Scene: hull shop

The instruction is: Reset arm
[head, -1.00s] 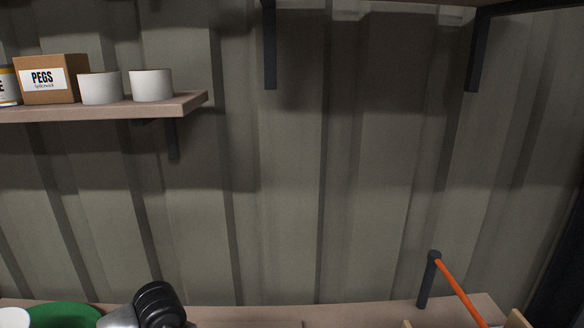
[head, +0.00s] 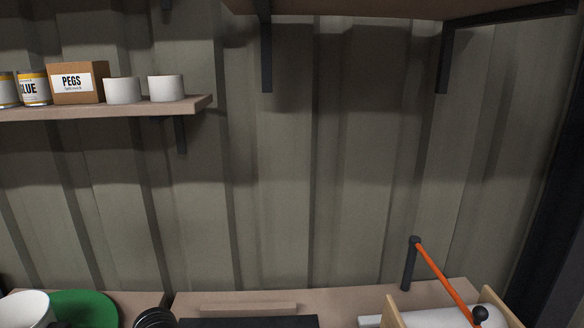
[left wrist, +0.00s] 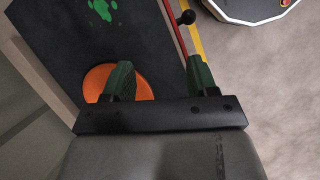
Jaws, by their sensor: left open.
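My left gripper (left wrist: 160,82) shows in the left wrist view. Its two dark green fingers stand apart with nothing between them. An orange round thing (left wrist: 98,84) lies behind the left finger, on or against a dark panel (left wrist: 65,50) with a green splatter. I cannot tell whether the finger touches it. Neither gripper's fingers show in the head view. A black ribbed part (head: 155,319) at the bottom edge there may belong to my left arm. My right gripper is in neither view.
In the head view, a shelf (head: 150,108) holds a PEGS box (head: 77,82), cans and two white cups. A bench below carries a green disc (head: 95,308), a white bowl (head: 25,310) and an orange rod (head: 440,273) on a black post. An upper shelf (head: 350,12) overhangs.

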